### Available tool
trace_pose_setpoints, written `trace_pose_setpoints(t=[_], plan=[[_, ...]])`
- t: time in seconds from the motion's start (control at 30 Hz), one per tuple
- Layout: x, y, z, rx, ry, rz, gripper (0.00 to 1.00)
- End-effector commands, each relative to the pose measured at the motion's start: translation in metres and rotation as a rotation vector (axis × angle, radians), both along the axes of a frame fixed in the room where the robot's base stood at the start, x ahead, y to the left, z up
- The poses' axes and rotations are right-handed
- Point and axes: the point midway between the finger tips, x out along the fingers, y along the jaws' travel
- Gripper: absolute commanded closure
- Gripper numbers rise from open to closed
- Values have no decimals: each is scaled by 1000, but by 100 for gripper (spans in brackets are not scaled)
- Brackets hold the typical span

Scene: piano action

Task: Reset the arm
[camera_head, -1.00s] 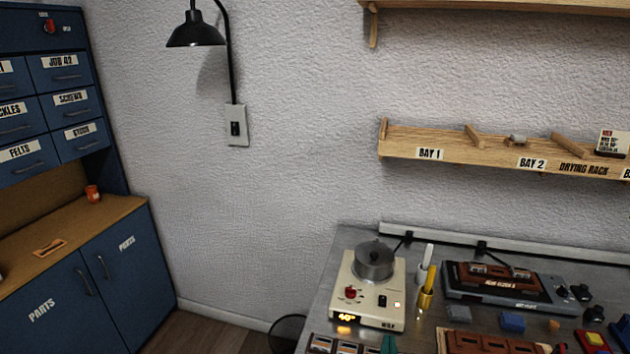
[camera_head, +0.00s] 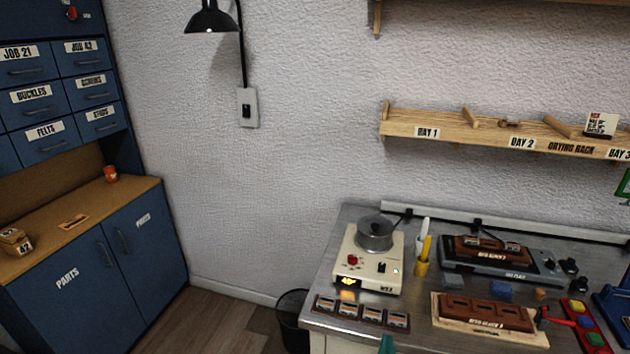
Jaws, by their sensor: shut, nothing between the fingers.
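My gripper cannot be made out in the head view. A small teal shape (camera_head: 387,344) pokes up at the bottom edge, in front of the bench; it may be a part of mine, but too little shows to tell. No arm links can be made out. The workbench (camera_head: 328,262) stands at the lower right, with a cream wax pot unit (camera_head: 352,273) on its left part.
The bench holds a hot plate (camera_head: 458,257), a brown block on a wooden board (camera_head: 445,335), several small cases (camera_head: 347,308) and a button panel (camera_head: 578,305). A drying rack (camera_head: 460,130) hangs above. Blue cabinets (camera_head: 85,290) stand left. Floor (camera_head: 225,325) shows between cabinet and bench.

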Motion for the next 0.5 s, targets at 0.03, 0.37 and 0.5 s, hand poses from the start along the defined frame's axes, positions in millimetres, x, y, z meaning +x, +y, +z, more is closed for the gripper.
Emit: trace_pose_setpoints(t=[0.03,0.37,0.5], plan=[[-3,3,-7,1,4,4,100],[-32,32,-56,-6,-9,41,100],[-56,53,-82,-12,-18,71,100]])
